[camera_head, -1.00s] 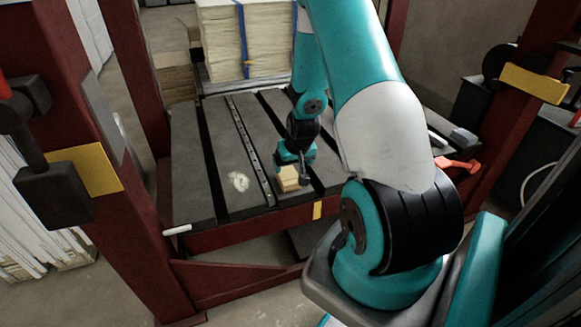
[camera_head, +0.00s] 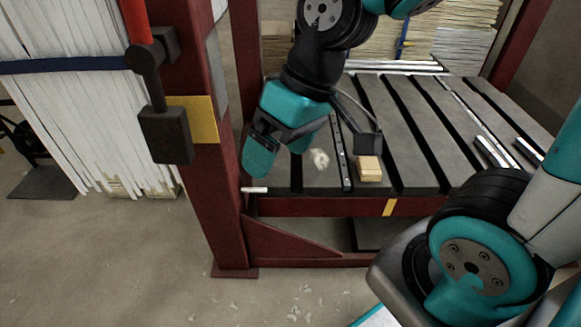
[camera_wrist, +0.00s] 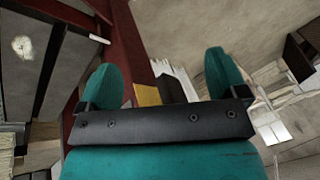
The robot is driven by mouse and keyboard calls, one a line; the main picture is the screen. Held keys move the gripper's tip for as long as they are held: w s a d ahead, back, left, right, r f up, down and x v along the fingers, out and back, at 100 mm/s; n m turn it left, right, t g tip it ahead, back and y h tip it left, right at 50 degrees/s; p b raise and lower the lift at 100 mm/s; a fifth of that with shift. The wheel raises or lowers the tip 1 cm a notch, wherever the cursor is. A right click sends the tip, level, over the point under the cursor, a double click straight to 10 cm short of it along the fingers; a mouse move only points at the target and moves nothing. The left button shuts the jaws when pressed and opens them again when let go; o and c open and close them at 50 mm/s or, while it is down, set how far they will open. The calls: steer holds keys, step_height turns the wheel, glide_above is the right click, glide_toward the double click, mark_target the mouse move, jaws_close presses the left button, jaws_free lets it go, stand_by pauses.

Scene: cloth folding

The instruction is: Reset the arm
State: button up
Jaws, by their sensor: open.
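My gripper (camera_head: 281,152) is raised at the front left part of the slatted table in the head view, with its teal fingers pointing down. In the wrist view my gripper (camera_wrist: 164,76) shows its two teal fingers wide apart with nothing between them. A small crumpled whitish cloth (camera_head: 320,159) lies on the grey table (camera_head: 410,150), just right of the gripper in the picture. The cloth also shows at the upper left of the wrist view (camera_wrist: 22,46). The gripper appears apart from it.
A small wooden block (camera_head: 369,168) sits near the table's front edge. A dark red post (camera_head: 205,190) with a yellow plate stands close on the left. Stacked white sheets (camera_head: 75,110) stand beyond it. Paper stacks (camera_head: 460,50) are behind the table. Metal bars (camera_head: 490,152) lie at right.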

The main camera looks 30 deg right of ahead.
steer(key=s+a+r+n+g, duration=0.1)
steer(key=s+a+r+n, duration=0.1)
steer(key=s, duration=0.4)
steer(key=shift+s+a+r+n, duration=0.15)
steer(key=shift+s+a+n, duration=0.15)
steer(key=shift+s, duration=0.1)
step_height(320, 180, up, 26)
steer(key=p, duration=2.6)
